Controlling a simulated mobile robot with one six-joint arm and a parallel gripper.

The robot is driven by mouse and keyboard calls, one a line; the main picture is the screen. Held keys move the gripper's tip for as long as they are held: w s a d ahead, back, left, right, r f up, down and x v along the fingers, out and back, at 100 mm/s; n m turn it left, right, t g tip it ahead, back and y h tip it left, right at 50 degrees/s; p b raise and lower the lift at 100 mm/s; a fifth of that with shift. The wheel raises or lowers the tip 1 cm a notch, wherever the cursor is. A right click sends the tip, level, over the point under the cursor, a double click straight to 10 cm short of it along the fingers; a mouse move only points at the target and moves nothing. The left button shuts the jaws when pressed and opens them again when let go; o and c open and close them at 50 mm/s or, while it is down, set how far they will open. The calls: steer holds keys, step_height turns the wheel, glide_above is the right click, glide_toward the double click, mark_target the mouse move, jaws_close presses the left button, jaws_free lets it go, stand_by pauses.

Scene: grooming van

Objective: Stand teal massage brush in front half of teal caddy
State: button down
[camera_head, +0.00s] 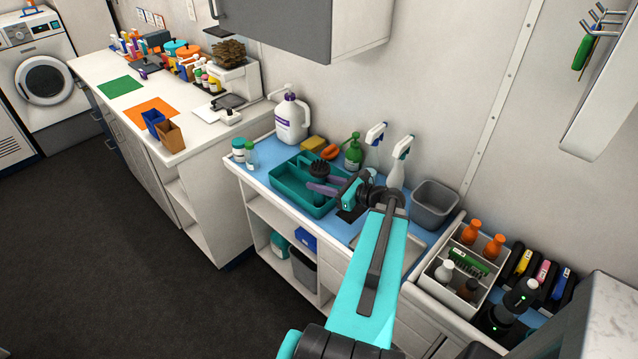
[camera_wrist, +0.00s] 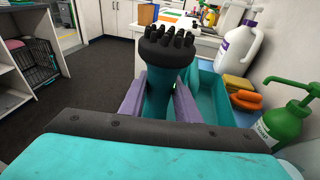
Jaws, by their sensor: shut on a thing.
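The massage brush has a black knobbed head (camera_head: 319,170) and a teal handle (camera_wrist: 158,95). It is upright, head at the top. My gripper (camera_head: 318,188) is shut on the handle, with a purple finger on each side of it in the wrist view. The teal caddy (camera_head: 296,204) stands on the blue counter, and the brush shows over its right part in the head view. The caddy also shows behind and right of the brush in the wrist view (camera_wrist: 212,98). The handle's lower end is hidden, so I cannot tell whether it touches the caddy floor.
Behind the caddy are a white jug (camera_head: 291,120), a yellow sponge (camera_head: 313,144), an orange item (camera_head: 331,153) and a green pump bottle (camera_head: 353,153). Spray bottles (camera_head: 396,172) and a grey bin (camera_head: 434,203) stand to the right. Small bottles (camera_head: 240,153) stand left of the caddy.

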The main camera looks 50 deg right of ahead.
steer(key=shift+f, duration=0.15)
steer(key=c, duration=1.3)
jaws_free()
steer(key=shift+c, duration=0.2)
steer(key=shift+s, duration=0.1)
steer(key=b+v, duration=0.2)
steer(key=v, duration=1)
